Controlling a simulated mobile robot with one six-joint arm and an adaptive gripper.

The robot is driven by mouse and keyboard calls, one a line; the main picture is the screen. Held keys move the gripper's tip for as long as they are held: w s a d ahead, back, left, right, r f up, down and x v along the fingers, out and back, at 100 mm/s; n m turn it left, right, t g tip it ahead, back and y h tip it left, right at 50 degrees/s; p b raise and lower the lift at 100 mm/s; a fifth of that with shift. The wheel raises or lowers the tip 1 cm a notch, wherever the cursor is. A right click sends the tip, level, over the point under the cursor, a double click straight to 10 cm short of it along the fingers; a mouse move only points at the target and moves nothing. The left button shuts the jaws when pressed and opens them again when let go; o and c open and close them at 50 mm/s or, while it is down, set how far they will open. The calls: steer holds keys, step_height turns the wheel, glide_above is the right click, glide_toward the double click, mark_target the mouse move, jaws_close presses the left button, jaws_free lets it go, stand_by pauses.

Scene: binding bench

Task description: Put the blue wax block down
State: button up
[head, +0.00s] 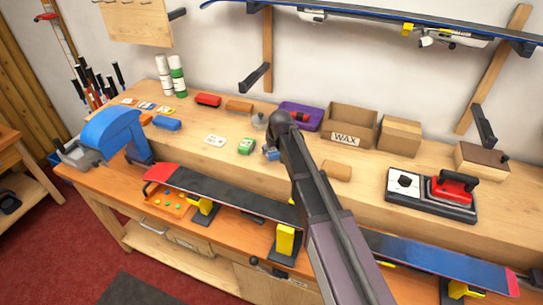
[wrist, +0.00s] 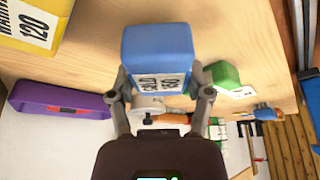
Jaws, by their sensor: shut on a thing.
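The blue wax block (wrist: 158,48) is between the two fingers of my gripper (wrist: 159,76) in the wrist view. Its white label reads something like "COLD 150". The gripper is shut on it. In the head view a small part of the blue wax block (head: 271,154) shows beside the end of my arm, over the raised wooden shelf of the bench. My arm hides most of the gripper there. I cannot tell whether the block touches the wood.
A green block (head: 246,146) lies left of the gripper, and a yellow-tan block (head: 336,170) lies right. Behind are a purple tray (head: 313,122) and a WAX carton (head: 366,133). A ski (head: 235,191) lies along the front. Another blue item (head: 167,123) lies farther left.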

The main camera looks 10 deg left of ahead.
steer(key=shift+f+b, duration=0.5)
steer(key=shift+f, duration=0.3)
steer(key=shift+f, duration=0.2)
steer(key=o, duration=1)
steer(key=shift+r, duration=0.1)
steer(key=shift+r, duration=0.1)
steer(key=p+v, duration=1.1)
steer(key=v, duration=0.1)
stand_by(0.6)
